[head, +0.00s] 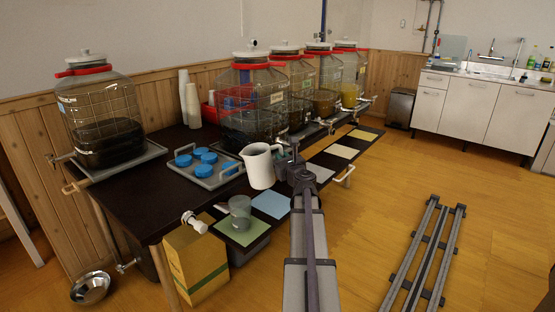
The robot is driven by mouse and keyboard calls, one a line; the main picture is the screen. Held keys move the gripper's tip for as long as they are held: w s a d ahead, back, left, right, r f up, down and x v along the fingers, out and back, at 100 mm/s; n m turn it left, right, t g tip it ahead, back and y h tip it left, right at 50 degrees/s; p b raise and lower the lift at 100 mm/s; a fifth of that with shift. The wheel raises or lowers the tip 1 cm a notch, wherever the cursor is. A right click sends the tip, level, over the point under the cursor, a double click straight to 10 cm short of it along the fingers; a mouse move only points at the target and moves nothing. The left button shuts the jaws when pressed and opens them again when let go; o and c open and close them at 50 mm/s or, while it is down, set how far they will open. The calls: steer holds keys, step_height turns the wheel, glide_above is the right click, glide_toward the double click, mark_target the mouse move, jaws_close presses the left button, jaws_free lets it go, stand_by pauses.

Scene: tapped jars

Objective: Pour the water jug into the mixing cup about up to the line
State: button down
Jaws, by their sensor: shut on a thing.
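A white jug (259,170) is in my gripper (284,160), which is shut on its handle side at the right. The jug looks close to upright, with only a slight tilt at most. It is up and to the right of a clear, greyish cup (240,212) in the picture. The cup stands upright on a green square (245,238) near the table's front edge. I see no stream between jug and cup. The inside of the jug is hidden, and the cup's level and line are too small to tell.
Large tapped jars (250,100) stand along the dark table (140,205). A grey tray (205,182) with blue lids lies left of the jug. A cardboard box (195,262) and a metal bowl (91,287) are below the front edge. Rails (425,255) lie on the floor.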

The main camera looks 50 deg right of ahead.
steer(key=shift+d+f+b, duration=0.1)
steer(key=shift+f+b, duration=2.1)
steer(key=shift+b, duration=0.05)
step_height(320, 180, up, 2)
steer(key=shift+s+r+n+p, duration=0.15)
steer(key=shift+n+p, duration=0.35)
steer(key=shift+p, duration=0.75)
steer(key=r+n+p, duration=0.2)
steer(key=r+p, duration=0.1)
steer(key=shift+d, duration=0.2)
step_height(320, 180, down, 8)
steer(key=n+b, duration=0.2)
steer(key=b, duration=0.6)
steer(key=shift+a+n, duration=0.2)
steer(key=shift+n, duration=0.2)
steer(key=shift+w+a+r+n+p, duration=0.1)
steer(key=shift+a+r+n+p, duration=0.1)
steer(key=shift+r+n+p, duration=0.25)
steer(key=shift+w+a+r+n+p, duration=0.15)
steer(key=shift+r+n+p, duration=0.2)
steer(key=shift+n, duration=0.2)
